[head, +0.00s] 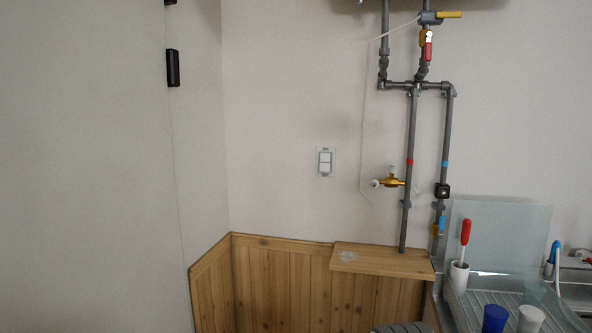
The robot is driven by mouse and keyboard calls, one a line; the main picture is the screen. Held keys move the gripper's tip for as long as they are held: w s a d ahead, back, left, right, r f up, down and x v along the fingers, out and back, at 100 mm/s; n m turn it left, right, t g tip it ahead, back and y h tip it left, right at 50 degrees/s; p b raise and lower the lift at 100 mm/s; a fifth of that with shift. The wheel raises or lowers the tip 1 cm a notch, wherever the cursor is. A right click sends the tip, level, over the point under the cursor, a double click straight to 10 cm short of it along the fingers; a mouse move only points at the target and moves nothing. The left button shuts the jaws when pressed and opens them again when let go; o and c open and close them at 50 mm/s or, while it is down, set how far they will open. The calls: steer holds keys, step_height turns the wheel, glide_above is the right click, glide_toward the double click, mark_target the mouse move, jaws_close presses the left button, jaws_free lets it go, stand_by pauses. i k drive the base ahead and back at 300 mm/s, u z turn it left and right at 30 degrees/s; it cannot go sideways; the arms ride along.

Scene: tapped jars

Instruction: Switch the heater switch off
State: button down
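A white wall switch plate (325,162) with two stacked rockers is mounted on the pale wall, left of the pipes. It seems to be the heater switch, but no label is readable. I cannot tell from here whether its rockers are pressed on or off. Nothing covers it. My gripper is not in view.
Grey pipes (410,150) with valves and a brass tap (388,182) run down the wall right of the switch. Below are wood panelling (290,285) and a small wooden shelf (382,261). A dish rack with cups (495,317) stands lower right. The wall around the switch is clear.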

mark_target(324, 157)
steer(key=z, duration=0.3)
steer(key=i, duration=0.9)
steer(key=u, duration=0.2)
